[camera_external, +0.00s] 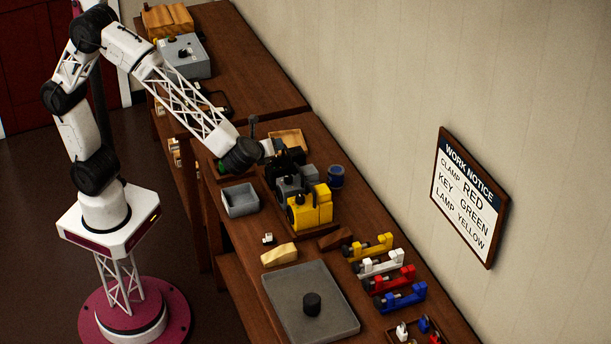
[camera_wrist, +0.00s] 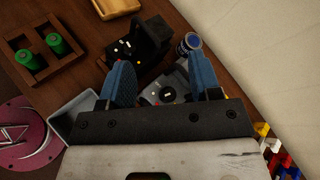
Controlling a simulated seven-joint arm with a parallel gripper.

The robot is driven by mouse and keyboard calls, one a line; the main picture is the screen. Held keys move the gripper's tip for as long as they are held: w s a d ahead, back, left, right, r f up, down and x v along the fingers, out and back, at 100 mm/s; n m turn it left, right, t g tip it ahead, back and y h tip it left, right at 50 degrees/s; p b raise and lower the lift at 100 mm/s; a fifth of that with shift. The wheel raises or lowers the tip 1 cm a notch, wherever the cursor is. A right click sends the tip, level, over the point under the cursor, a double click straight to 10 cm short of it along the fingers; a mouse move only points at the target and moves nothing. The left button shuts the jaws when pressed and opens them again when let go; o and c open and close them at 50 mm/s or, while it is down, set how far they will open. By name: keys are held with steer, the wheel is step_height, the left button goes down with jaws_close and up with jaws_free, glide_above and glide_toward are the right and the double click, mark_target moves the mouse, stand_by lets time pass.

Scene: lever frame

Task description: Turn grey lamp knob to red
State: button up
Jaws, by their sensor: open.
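A grey lamp unit (camera_wrist: 150,95) stands on the bench, with a round black knob (camera_wrist: 167,95) bearing a small white mark. In the wrist view it lies between and below my two blue fingers. My gripper (camera_wrist: 161,66) is open, with nothing visible between the fingers but the units below. In the external view, the grey unit (camera_external: 289,187) sits between a black unit and a yellow unit, and my gripper (camera_external: 276,157) is above their far end. The gripper partly hides the grey unit. I cannot tell which colour the knob points at.
The black unit (camera_wrist: 137,45) and yellow unit (camera_external: 311,208) stand close beside it. A blue can (camera_external: 336,177), a grey bin (camera_external: 240,199) and a wooden tray (camera_wrist: 45,52) with green cylinders are near. Coloured clamps (camera_external: 390,270) lie nearer. A wall notice (camera_external: 467,196) reads "LAMP YELLOW".

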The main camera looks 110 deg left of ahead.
steer(key=a+n+g+h, duration=0.1)
steer(key=n+g+h, duration=0.1)
steer(key=n, duration=0.2)
steer(key=r+n+h, duration=0.2)
steer(key=n+h, duration=0.9)
steer(key=n, duration=0.6)
glide_above(288, 176)
steer(key=shift+t, duration=0.3)
step_height(288, 176, down, 5)
steer(key=shift+w+f, duration=0.1)
steer(key=shift+f, duration=3.85)
steer(key=shift+c, duration=0.2)
